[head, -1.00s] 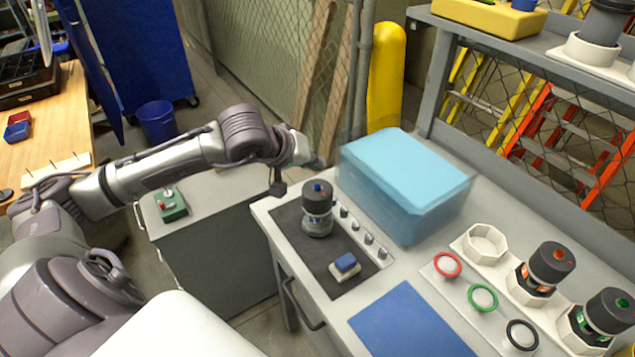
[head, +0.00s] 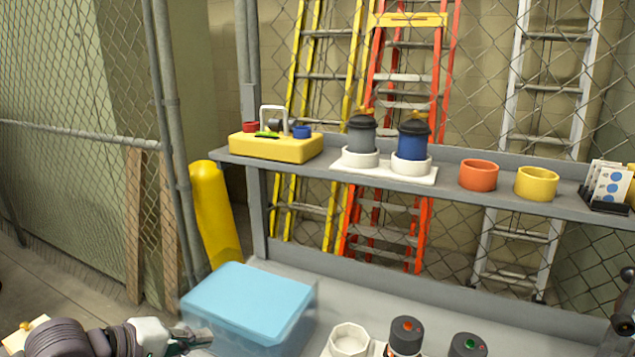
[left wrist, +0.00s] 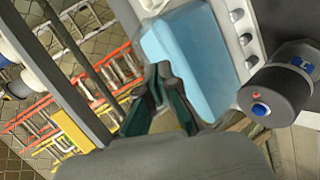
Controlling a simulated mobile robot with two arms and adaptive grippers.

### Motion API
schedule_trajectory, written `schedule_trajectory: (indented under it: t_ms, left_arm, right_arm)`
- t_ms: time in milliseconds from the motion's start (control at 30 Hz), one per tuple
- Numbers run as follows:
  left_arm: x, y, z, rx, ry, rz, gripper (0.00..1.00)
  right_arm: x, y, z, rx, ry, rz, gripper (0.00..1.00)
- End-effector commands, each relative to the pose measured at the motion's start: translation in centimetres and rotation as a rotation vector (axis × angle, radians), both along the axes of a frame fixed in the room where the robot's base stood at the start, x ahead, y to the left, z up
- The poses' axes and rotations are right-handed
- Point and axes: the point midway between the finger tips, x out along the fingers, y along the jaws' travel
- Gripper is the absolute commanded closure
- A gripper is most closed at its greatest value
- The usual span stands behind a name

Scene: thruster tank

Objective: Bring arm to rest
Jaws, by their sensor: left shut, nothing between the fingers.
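My left gripper (head: 190,340) is at the bottom left of the head view, just left of the front corner of the blue-lidded box (head: 250,298). It is shut and empty. In the left wrist view its fingers (left wrist: 165,75) overlap the same box (left wrist: 190,55) in the picture; I cannot tell whether they touch it. A dark cylinder with a blue button (left wrist: 280,90) stands to the right in that view. My right gripper does not clearly show; only a dark piece of arm (head: 625,300) is at the right edge of the head view.
A grey shelf (head: 450,190) runs above the bench. It carries a yellow case (head: 276,147), two capped canisters (head: 411,140), an orange ring (head: 478,175) and a yellow ring (head: 536,183). Black-capped cylinders (head: 406,335) stand below. Mesh fence and ladders are behind.

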Motion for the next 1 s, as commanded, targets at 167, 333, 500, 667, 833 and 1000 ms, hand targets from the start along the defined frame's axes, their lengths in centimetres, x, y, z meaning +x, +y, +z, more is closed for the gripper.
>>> schedule_trajectory:
  t_ms: [167, 333, 500, 667, 833, 1000]
  left_arm:
    - [-3.2, -8.8, 6.8, -1.075, 0.275, 0.072, 1.00]
    - [-2.4, -3.8, 10.2, -2.132, 0.637, 0.320, 1.00]
    - [-3.0, 4.0, 1.6, 2.770, -0.798, -0.668, 1.00]
    - [-7.8, 5.6, -8.9, 2.079, -0.471, -0.692, 1.00]
    - [-13.6, 3.8, -15.6, 1.630, -0.223, -0.703, 1.00]
    - [-18.6, 1.3, -19.1, 1.334, -0.042, -0.713, 1.00]
  right_arm:
    - [0.0, 0.0, 0.0, 0.000, 0.000, 0.000, 0.02]
    - [0.0, 0.0, 0.0, 0.000, 0.000, 0.000, 0.02]
    - [0.0, 0.0, 0.0, 0.000, 0.000, 0.000, 0.02]
    - [0.0, 0.0, 0.0, 0.000, 0.000, 0.000, 0.02]
    - [0.0, 0.0, 0.0, 0.000, 0.000, 0.000, 0.02]
    - [0.0, 0.0, 0.0, 0.000, 0.000, 0.000, 0.02]
